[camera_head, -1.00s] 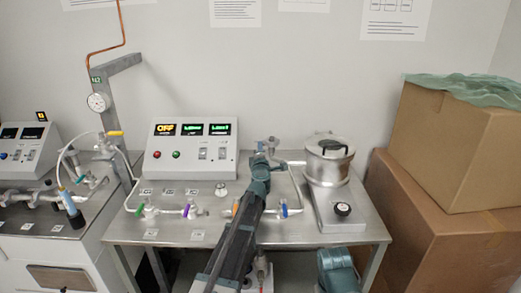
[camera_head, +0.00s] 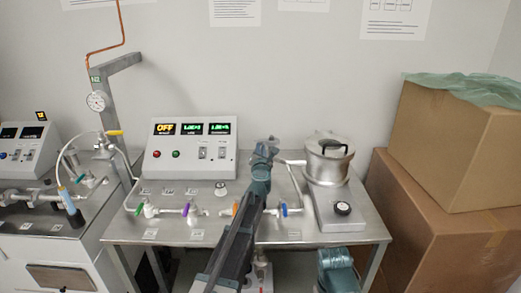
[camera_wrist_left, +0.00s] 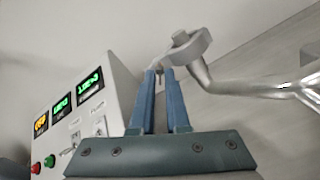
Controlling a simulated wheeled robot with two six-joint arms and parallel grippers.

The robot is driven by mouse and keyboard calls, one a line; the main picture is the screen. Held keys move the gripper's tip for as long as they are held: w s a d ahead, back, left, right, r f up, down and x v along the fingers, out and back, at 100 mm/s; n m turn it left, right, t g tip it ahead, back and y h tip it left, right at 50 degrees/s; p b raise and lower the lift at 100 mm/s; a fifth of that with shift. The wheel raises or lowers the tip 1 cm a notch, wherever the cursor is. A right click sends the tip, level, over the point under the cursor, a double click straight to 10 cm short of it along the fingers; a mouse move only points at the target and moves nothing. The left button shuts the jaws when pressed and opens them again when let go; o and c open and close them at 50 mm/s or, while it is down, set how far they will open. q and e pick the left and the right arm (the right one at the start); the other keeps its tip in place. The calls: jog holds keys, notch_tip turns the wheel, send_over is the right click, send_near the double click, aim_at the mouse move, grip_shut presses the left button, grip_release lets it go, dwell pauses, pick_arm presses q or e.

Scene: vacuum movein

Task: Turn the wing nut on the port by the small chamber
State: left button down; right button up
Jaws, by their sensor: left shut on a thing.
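The small chamber (camera_head: 328,160) is a round metal pot with a dark handle on its lid, at the right of the steel bench. A metal pipe runs left from it to a port (camera_head: 272,143), which also shows in the left wrist view as a round clamp fitting (camera_wrist_left: 190,46) on the pipe end. My left gripper (camera_head: 264,152) reaches up to this port. In the left wrist view its two blue fingers (camera_wrist_left: 158,76) are close together at the clamp's lower left, shut on a small part, likely the wing nut, mostly hidden between the tips. My right gripper is not visible.
A control box (camera_head: 190,150) with lit displays stands left of my left arm. Pipes with coloured valve handles (camera_head: 188,209) run along the bench front. Cardboard boxes (camera_head: 450,145) stand at the right.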

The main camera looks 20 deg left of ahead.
pick_arm(q)
jog(key=shift+n, duration=2.2)
jog(key=c, duration=1.2)
grip_release()
jog(key=shift+f, duration=0.1)
jog(key=v, duration=1.3)
jog(key=shift+s+d, duration=0.15)
jog(key=shift+s, duration=0.2)
jog(key=shift+s, duration=0.1)
